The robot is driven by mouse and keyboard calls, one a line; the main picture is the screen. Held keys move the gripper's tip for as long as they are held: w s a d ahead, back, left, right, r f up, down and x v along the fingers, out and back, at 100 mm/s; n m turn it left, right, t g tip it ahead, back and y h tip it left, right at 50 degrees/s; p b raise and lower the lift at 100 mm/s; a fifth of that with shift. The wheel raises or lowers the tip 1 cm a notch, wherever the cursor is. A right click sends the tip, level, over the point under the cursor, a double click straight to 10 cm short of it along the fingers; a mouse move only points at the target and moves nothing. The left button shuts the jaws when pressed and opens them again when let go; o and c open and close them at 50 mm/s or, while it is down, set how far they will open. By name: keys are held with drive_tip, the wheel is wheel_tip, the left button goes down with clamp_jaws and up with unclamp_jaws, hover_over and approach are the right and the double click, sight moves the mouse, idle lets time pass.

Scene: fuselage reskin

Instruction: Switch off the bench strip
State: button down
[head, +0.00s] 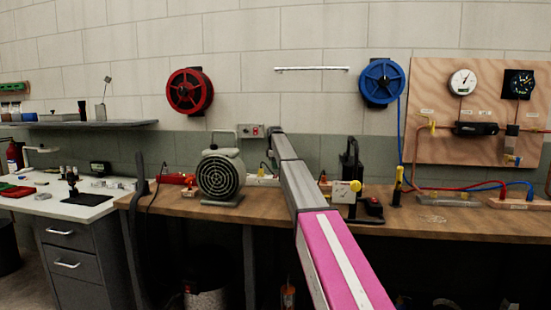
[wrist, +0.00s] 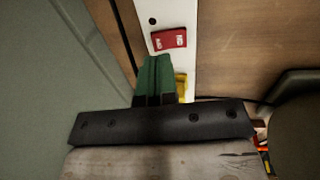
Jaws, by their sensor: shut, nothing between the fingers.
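In the wrist view the bench strip (wrist: 185,12) is a long white bar lying on the wooden bench. It carries a red rocker switch (wrist: 168,39) with small white marks too blurred to read. My gripper (wrist: 154,60) has its green fingers shut together with nothing between them. The fingertips sit over the strip, just below the switch in the picture; I cannot tell whether they touch it. A yellow part (wrist: 181,85) shows partly behind the fingers. In the head view a short white piece of the strip (head: 262,179) shows beside my arm, which hides the rest.
A grey fan heater (head: 220,177) stands left of my arm on the wooden bench (head: 400,218). A black stand (head: 350,160) with a white plate is to the right. A grey-green wall runs close along the strip's left in the wrist view.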

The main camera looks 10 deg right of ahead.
sight(275, 176)
drive_tip(key=shift+w+f, duration=0.2)
drive_tip(key=shift+f, duration=1.4)
drive_tip(key=shift+f, duration=0.25)
drive_tip(key=shift+s, duration=0.15)
drive_tip(key=shift+s+a+r, duration=0.1)
drive_tip(key=shift+s+a, duration=0.1)
drive_tip(key=shift+s, duration=0.4)
drive_tip(key=shift+r, duration=0.1)
